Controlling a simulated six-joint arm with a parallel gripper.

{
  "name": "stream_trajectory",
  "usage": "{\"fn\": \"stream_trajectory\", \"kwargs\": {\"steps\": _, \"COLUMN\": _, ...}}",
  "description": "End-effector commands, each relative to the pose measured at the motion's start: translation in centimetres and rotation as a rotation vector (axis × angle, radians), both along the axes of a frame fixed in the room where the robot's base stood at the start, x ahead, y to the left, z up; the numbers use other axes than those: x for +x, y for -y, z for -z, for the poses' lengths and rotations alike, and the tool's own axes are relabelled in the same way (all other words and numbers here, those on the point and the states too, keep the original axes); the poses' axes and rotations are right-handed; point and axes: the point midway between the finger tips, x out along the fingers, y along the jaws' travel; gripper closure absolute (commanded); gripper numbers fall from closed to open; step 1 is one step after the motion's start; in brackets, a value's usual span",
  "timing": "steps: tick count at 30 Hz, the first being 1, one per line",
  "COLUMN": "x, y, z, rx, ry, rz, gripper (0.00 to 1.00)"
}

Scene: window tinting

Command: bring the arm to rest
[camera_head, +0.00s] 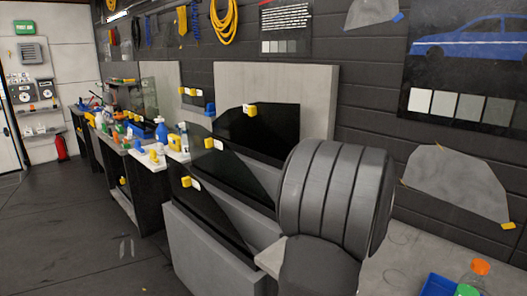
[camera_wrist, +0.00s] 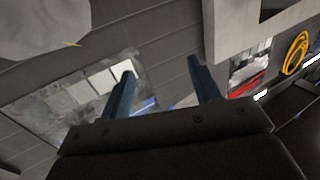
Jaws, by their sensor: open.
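My gripper (camera_wrist: 160,82) shows in the wrist view with its two blue fingers spread apart. It is open and nothing is between the fingers. Beyond the fingers are the dark panelled wall (camera_wrist: 165,50) and a poster with pale swatches (camera_wrist: 108,80), so it is clear of any surface that I can see. In the head view a large grey ribbed part of my arm fills the right middle, and the gripper itself does not show there.
Dark glass panes (camera_head: 258,133) with yellow clips lean on grey stands left of my arm. A bench with bottles (camera_head: 161,131) runs further left. A blue tray (camera_head: 436,287) and an orange-capped bottle (camera_head: 480,268) stand at the lower right. The floor (camera_head: 70,230) at left is clear.

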Motion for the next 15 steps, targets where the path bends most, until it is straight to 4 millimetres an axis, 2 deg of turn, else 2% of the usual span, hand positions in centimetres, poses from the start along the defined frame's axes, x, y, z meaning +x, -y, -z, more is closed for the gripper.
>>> {"fn": "stream_trajectory", "kwargs": {"steps": 7, "x": 2.5, "y": -4.5, "z": -0.1, "rx": -0.001, "ry": 0.0, "rz": -0.074, "gripper": 0.43}}
{"fn": "stream_trajectory", "kwargs": {"steps": 15, "x": 4.5, "y": -9.4, "z": 1.1, "rx": 0.001, "ry": -0.002, "rz": -0.138, "gripper": 0.43}}
